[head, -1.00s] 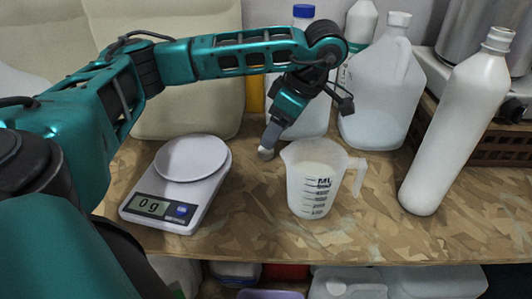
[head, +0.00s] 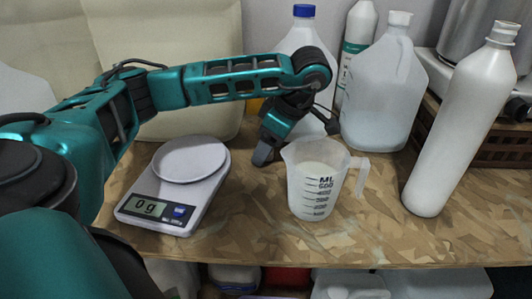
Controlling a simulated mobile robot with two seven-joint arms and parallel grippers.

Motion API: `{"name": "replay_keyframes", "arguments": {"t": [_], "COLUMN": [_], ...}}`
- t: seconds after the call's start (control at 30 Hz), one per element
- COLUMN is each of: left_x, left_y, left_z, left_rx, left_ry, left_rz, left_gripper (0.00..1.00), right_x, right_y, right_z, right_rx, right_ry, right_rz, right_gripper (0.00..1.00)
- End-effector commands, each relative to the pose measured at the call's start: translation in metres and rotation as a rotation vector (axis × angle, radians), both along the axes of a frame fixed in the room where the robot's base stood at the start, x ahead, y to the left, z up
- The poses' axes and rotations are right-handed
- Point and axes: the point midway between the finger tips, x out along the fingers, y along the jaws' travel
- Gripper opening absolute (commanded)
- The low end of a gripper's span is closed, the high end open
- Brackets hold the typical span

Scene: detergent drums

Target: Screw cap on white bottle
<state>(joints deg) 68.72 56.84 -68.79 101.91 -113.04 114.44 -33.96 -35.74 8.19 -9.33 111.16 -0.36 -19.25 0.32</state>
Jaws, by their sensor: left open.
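A tall white bottle (head: 455,130) is at the right of the work board and looks tilted to the right in the picture. Its narrow top (head: 502,33) is pale, and I cannot tell whether that is a cap or a bare neck. My left gripper (head: 262,156) points down between the scale and the measuring jug, well to the left of the white bottle. It is open, with its fingers seen nearly edge-on. No loose cap shows at its fingertips. My right gripper is out of view.
A kitchen scale (head: 190,160) reading 0 g stands left of my gripper. A measuring jug (head: 316,185) stands close on its right. Behind are a blue-capped bottle (head: 303,40) and a translucent jug (head: 383,95). The board's front edge (head: 350,255) is clear.

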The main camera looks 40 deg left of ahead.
Motion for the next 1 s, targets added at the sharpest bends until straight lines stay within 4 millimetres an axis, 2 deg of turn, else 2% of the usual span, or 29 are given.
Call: {"name": "replay_keyframes", "arguments": {"t": [0.13, 0.73, 1.0], "left_x": [0.0, -0.0001, 0.0], "left_y": [0.0, -0.0002, -0.0001], "left_z": [0.0001, 0.0001, 0.0017], "left_rx": [0.0, 0.0, 0.0], "left_ry": [0.0, 0.001, 0.0], "left_rz": [0.0, 0.0, 0.0], "left_gripper": [0.64, 0.07, 0.07], "right_x": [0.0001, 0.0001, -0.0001], "right_y": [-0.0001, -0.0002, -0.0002], "right_z": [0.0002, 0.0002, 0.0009], "right_rx": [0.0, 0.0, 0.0], "right_ry": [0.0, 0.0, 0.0], "right_rz": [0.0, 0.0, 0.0], "right_gripper": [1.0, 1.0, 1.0]}}
